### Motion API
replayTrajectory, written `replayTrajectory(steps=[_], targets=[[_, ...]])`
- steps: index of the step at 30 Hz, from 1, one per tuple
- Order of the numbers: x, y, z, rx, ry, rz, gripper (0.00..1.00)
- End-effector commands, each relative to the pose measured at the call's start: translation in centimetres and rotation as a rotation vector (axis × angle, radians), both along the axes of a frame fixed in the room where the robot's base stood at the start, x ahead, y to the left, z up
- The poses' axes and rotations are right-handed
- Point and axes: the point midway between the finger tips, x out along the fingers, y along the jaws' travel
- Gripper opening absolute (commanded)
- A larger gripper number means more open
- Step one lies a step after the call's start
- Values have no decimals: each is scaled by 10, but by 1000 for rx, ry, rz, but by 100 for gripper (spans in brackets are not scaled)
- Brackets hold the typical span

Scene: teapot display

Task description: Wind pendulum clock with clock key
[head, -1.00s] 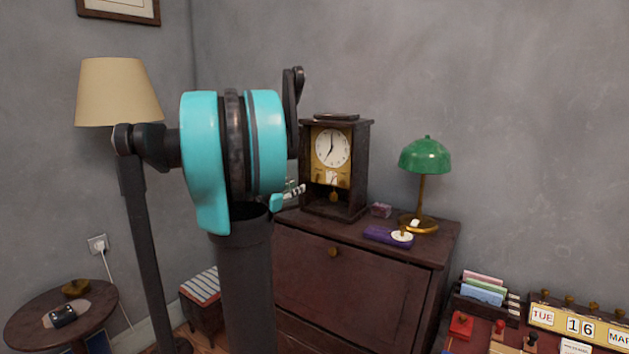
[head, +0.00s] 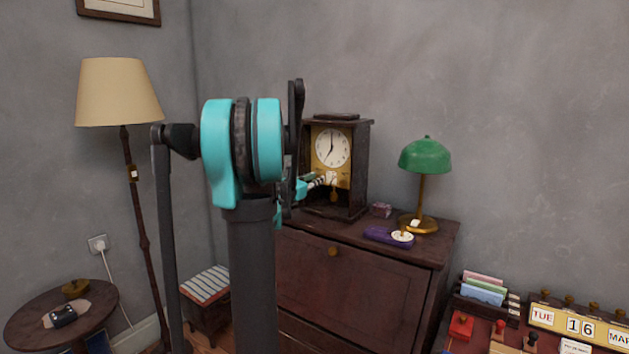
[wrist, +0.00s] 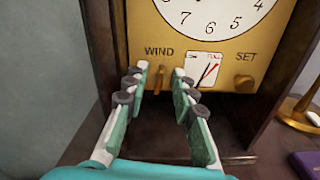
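The pendulum clock (head: 356,170) stands upright on a dark wooden cabinet, with a white dial (head: 332,147) over a brass panel. In the wrist view the brass panel (wrist: 222,52) fills the top. A small brass key-like piece (wrist: 158,78) sits upright under the word WIND. A brass knob (wrist: 244,83) is under SET, and a gauge (wrist: 205,68) marked LOW and FULL lies between them. My gripper (wrist: 160,74) is open in front of the panel. Its fingertips are on either side of the WIND piece; I cannot tell whether they touch it.
A floor lamp (head: 118,92) and a round side table (head: 30,312) stand at the left. The clock's dark frame closely borders the panel.

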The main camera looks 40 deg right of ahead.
Motion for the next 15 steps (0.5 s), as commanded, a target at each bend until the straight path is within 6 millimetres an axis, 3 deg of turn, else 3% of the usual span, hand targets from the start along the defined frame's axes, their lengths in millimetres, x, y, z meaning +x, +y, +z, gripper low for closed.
replayTrajectory(steps=[2,9,15], targets=[[0,0,0,0,0,0,26],[0,0,0,0,0,0,0],[0,0,0,0,-1,0,0]])
